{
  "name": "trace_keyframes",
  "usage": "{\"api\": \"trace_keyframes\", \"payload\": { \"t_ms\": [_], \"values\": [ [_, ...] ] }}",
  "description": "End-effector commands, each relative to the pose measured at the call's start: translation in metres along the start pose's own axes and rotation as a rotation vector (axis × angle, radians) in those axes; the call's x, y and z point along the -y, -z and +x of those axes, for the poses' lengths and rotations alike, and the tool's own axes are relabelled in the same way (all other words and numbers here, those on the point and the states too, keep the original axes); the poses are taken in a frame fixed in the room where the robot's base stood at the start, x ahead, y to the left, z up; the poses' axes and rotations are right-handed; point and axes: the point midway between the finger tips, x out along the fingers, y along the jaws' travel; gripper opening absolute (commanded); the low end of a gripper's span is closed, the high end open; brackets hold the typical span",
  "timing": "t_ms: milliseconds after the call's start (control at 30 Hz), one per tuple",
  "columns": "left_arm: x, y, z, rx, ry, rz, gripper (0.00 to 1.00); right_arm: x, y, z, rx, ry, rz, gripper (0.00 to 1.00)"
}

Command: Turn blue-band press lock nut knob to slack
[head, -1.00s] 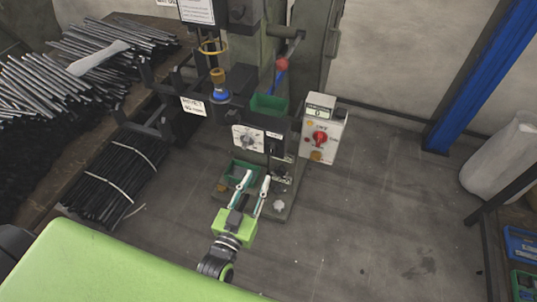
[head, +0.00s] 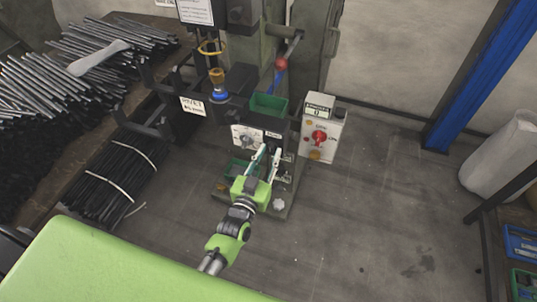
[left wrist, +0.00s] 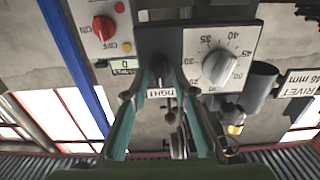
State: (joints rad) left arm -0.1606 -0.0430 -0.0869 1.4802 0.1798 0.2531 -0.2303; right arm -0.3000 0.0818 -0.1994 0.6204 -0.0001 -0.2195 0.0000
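The press with the blue band (head: 221,95) stands in the middle of the head view. Its front panel carries a white dial (left wrist: 210,68), which also shows in the head view (head: 245,138). Beside the dial is a black panel with a dark knob (left wrist: 161,66), apparently the lock nut knob, and a TIGHT label (left wrist: 160,92). My left gripper (head: 266,150) is in front of this black panel. In the left wrist view my left gripper (left wrist: 162,78) has its fingers apart, with the knob between or just beyond the tips. Contact cannot be told. My right gripper is not in view.
A control box with a red switch (head: 319,138) stands right of the panel. A green bin (head: 269,105) is above the panel and another (head: 241,168) is below it. A red-ball lever (head: 282,63) is higher up. Bundled rods (head: 115,172) lie left.

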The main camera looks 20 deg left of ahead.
Motion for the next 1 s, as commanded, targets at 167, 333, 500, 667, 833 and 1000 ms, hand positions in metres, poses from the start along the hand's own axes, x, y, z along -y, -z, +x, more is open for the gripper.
{"api": "trace_keyframes", "payload": {
  "t_ms": [167,333,500,667,833,1000],
  "values": [
    [0.0,0.0001,-0.0002,0.0,0.0,0.0,0.0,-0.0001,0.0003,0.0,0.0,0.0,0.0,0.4],
    [0.0,0.0002,-0.0003,0.0,0.0,-0.004,0.0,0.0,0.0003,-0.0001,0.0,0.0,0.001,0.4],
    [0.0002,0.0004,-0.0003,-0.001,0.0,-0.038,0.0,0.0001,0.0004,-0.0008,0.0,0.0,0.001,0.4],
    [0.0008,0.0008,-0.0001,-0.001,0.0,-0.118,0.0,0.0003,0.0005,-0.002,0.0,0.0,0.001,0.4],
    [0.0009,0.0009,0.0,-0.002,-0.001,-0.252,0.0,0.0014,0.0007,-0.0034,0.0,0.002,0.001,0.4],
    [0.0016,0.0004,0.0001,-0.001,-0.001,-0.412,0.0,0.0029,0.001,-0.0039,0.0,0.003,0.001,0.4]
  ]
}}
